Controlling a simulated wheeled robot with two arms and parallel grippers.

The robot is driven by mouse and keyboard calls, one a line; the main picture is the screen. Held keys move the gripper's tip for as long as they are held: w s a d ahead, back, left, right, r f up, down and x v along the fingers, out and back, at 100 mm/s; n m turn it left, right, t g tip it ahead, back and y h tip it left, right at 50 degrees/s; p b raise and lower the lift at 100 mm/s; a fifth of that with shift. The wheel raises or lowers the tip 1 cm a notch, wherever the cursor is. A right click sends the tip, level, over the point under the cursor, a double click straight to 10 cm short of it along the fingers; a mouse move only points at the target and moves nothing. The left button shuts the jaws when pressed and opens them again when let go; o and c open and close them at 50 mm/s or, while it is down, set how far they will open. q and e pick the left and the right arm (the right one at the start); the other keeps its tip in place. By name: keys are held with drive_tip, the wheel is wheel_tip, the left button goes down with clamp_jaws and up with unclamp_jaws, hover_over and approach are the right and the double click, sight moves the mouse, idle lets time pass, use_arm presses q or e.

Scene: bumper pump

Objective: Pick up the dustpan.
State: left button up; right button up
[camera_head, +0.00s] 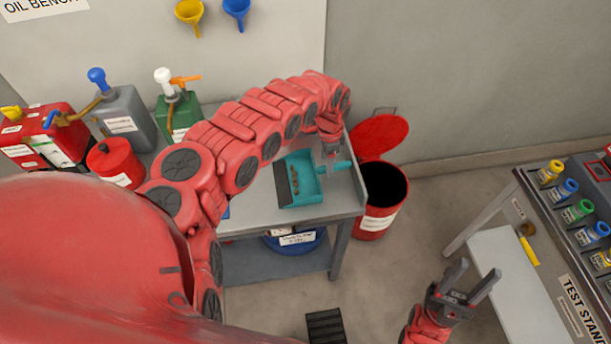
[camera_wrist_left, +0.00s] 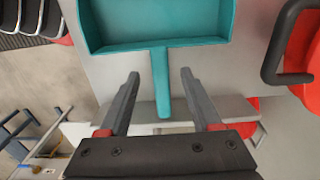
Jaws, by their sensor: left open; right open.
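The teal dustpan (camera_head: 306,186) lies on the right end of the grey bench (camera_head: 338,208), with small brown bits in its pan. Its short handle points right, toward the bench edge. My left gripper (camera_head: 331,153) is over the handle, partly hiding it. In the left wrist view the dustpan (camera_wrist_left: 158,44) is ahead, and its handle reaches back between the two open fingers of my left gripper (camera_wrist_left: 160,75). The fingers look apart from the handle on both sides. My right gripper (camera_head: 476,272) is open and empty over the floor, away from the bench.
A red bin (camera_head: 377,223) with its lid open stands on the floor right of the bench. Several cans and jugs, including a green jug (camera_head: 180,115), stand on the bench's left. A test stand (camera_head: 565,225) is at the right.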

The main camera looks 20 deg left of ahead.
sight(313, 173)
use_arm(q)
wheel_tip(313, 173, down, 4)
drive_tip(key=shift+f+p, duration=0.2)
drive_tip(key=shift+p, duration=0.4)
drive_tip(key=shift+a+f, duration=0.1)
drive_tip(key=shift+f, duration=0.15)
clamp_jaws()
